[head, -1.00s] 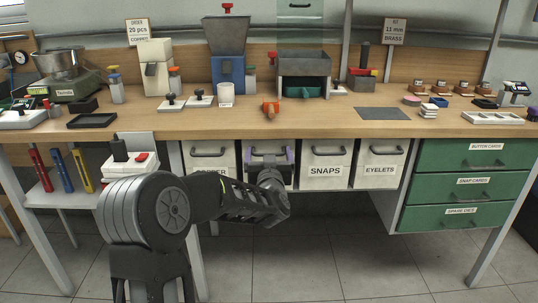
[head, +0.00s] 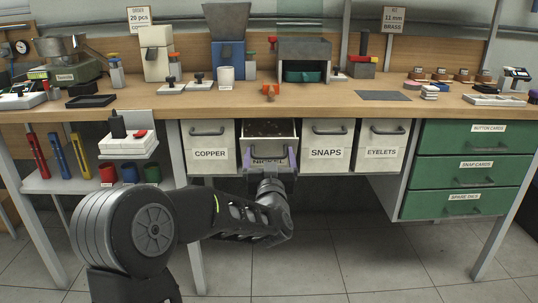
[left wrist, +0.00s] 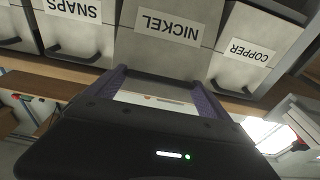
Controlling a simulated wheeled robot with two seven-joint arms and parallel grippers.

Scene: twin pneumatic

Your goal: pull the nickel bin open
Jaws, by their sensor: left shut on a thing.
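The nickel bin (head: 270,143) is a light grey bin under the bench, between the copper and snaps bins. It stands out from the row, and its open top shows dark contents inside. My left gripper (head: 270,166), with purple fingers, is shut at the front of this bin, on its handle, which the gripper mostly hides. The left wrist view shows the nickel bin (left wrist: 162,57) with its label upside down, and the left gripper's two fingers (left wrist: 160,92) against its front. My right gripper is not in view.
The copper bin (head: 209,165) is to the left; the snaps bin (head: 327,160) and eyelets bin (head: 381,160) are to the right, all flush under the bench (head: 330,104). Green drawers (head: 470,170) stand further right. The floor (head: 370,250) before the bins is clear.

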